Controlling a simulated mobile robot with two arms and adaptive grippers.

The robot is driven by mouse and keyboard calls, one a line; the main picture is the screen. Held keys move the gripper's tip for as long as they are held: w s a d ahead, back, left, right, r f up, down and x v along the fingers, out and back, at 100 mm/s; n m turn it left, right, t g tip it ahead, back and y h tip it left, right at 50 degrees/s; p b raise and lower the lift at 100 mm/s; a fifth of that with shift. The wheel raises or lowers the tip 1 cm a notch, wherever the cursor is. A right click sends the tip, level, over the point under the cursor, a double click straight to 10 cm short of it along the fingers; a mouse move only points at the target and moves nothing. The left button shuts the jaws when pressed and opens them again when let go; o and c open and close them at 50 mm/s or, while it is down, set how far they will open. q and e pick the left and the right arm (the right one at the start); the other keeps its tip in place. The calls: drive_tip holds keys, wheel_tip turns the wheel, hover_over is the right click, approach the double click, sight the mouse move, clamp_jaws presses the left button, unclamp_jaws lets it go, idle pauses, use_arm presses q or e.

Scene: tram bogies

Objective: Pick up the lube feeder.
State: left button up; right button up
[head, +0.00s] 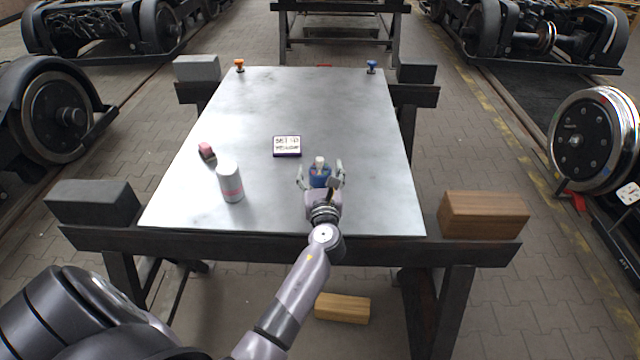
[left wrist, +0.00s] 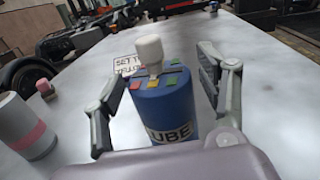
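The lube feeder (head: 320,174) is a blue cylinder with a white knob on top, standing upright on the metal table. In the left wrist view the lube feeder (left wrist: 168,108) shows coloured patches on its top and a label reading "UBE", partly hidden by my gripper's body. My left gripper (head: 321,172) is open, with one finger on each side of the feeder. In the left wrist view a gap shows between the feeder and the fingers of my left gripper (left wrist: 165,95). My right gripper is in neither view.
A white can with a pink band (head: 230,182) and a small pink block (head: 206,151) stand to the left. A sign (head: 287,146) lies behind the feeder. Orange (head: 239,64) and blue (head: 371,66) knobs sit at the far edge. The table's right side is clear.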

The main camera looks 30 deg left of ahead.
use_arm(q)
drive_tip(key=c, duration=1.1)
drive_tip(key=shift+c, duration=0.3)
drive_tip(key=shift+r, duration=0.1)
